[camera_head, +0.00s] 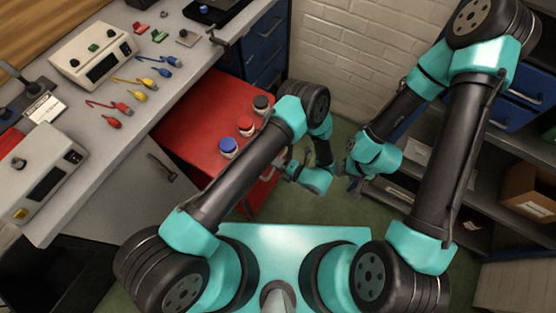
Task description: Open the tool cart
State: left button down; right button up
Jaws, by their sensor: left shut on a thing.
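The grey bench (135,110) at the left holds coloured cables (134,82) and white instrument boxes (92,55). Blue drawers (265,45) stand behind the cart. Grey shelves with a cardboard box (528,190) are at the right. Green floor (340,205) is free between.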

pick_arm(q)
jog(key=c, duration=1.1)
grip_release()
